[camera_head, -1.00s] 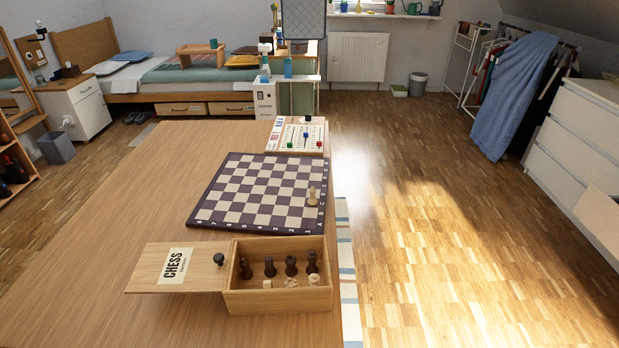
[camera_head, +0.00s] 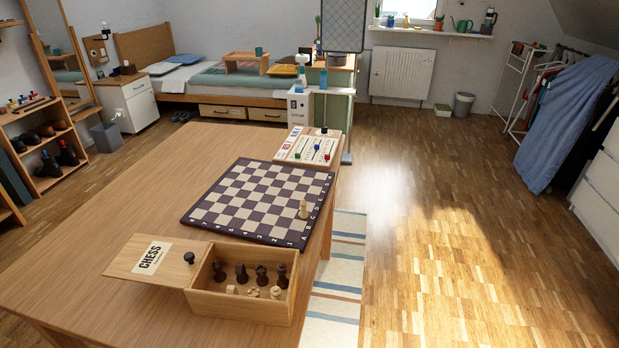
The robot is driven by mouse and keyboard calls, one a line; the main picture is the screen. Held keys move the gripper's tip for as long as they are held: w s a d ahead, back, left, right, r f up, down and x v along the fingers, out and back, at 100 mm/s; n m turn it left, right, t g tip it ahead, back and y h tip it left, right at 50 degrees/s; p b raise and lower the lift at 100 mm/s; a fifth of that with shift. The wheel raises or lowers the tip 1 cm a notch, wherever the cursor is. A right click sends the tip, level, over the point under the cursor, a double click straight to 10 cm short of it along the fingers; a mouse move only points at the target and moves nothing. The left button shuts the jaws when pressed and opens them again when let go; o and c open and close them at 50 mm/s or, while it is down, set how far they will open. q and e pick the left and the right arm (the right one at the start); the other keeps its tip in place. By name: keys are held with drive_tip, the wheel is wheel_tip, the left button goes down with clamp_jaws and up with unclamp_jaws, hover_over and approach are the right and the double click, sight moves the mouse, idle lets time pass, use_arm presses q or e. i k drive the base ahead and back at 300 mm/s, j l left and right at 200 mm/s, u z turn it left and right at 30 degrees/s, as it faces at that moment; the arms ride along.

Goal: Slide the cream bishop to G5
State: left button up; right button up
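A cream chess piece (camera_head: 304,209), seemingly the bishop, stands upright on the chessboard (camera_head: 213,226) near its right edge. It is too small to make out its exact shape or square. The board is dark and cream checked with letters and numbers along its border, and it lies flat on the wooden table. The rest of the board is empty. Neither of my grippers shows in the head view.
An open wooden chess box (camera_head: 238,307) with dark and cream pieces stands at the table's front, its CHESS lid (camera_head: 122,261) beside it. A game board with coloured pegs (camera_head: 294,157) lies beyond the chessboard. The table's left side (camera_head: 80,235) is clear; floor is open to the right.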

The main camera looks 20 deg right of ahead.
sight(303, 214)
drive_tip(key=l+u, duration=0.5)
drive_tip(key=l, duration=0.6)
drive_tip(key=l+u, duration=0.5)
drive_tip(key=l, duration=0.65)
drive_tip(key=i+l+u, duration=0.2)
drive_tip(key=l, duration=0.2)
drive_tip(key=k, duration=0.1)
